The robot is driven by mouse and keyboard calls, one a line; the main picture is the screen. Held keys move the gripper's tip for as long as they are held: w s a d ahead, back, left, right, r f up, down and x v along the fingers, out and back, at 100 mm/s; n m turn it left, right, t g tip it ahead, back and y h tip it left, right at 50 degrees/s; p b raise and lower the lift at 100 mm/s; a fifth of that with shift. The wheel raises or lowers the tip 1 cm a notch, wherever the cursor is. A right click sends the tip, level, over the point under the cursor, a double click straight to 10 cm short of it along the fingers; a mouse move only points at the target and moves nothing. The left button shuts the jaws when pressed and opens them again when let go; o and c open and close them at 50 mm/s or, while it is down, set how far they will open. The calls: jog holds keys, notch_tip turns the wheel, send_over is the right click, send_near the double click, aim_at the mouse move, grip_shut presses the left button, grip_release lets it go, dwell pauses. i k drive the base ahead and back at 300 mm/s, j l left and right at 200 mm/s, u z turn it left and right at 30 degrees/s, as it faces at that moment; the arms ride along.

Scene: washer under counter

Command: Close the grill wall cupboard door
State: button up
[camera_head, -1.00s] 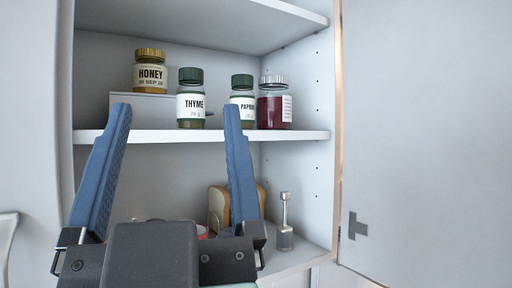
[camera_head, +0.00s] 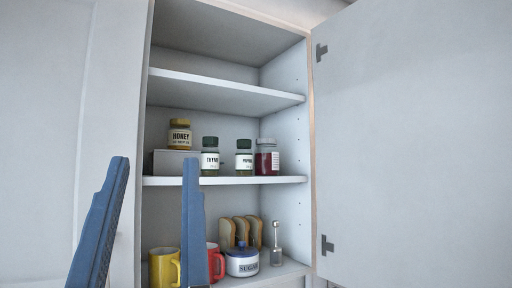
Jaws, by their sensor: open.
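The wall cupboard (camera_head: 225,92) stands open, with its shelves and contents showing. Its door (camera_head: 415,150) is a plain pale panel hinged on the right side of the opening. It is swung out to the right, and two dark hinges show on its inner face. My gripper (camera_head: 155,165) is at the lower left, its two blue fingers pointing up and spread apart with nothing between them. The right finger overlaps the cupboard's lower left in the picture. The fingers are well left of the door and appear apart from it. The gripper's base is out of the frame.
The middle shelf (camera_head: 225,181) holds a honey jar (camera_head: 180,134), thyme (camera_head: 210,157), paprika (camera_head: 244,158) and a dark red jar (camera_head: 266,157). Below are a yellow mug (camera_head: 163,268), a red mug (camera_head: 215,262), a sugar pot (camera_head: 242,260) and a toast rack (camera_head: 240,231). A pale panel (camera_head: 50,130) stands at left.

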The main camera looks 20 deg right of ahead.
aim_at(413, 98)
jog(key=l+u, duration=0.3)
jog(key=u, duration=0.2)
jog(key=k+l+u, duration=0.1)
jog(key=l+u, duration=0.2)
jog(key=u, duration=0.2)
jog(key=k+l, duration=0.15)
jog(key=l, duration=0.25)
jog(key=k+l, duration=0.2)
jog(key=l, duration=0.15)
jog(key=k+l, duration=0.15)
jog(key=l, duration=0.25)
jog(key=k+l, duration=0.15)
jog(key=l, duration=0.25)
jog(key=k+l, duration=0.15)
jog(key=l, duration=0.25)
jog(key=k+l, duration=0.2)
jog(key=l, duration=0.15)
jog(key=k+l, duration=0.15)
jog(key=l, duration=0.25)
jog(key=k+l, duration=0.15)
jog(key=l, duration=0.25)
jog(key=i+u, duration=0.1)
jog(key=i, duration=0.15)
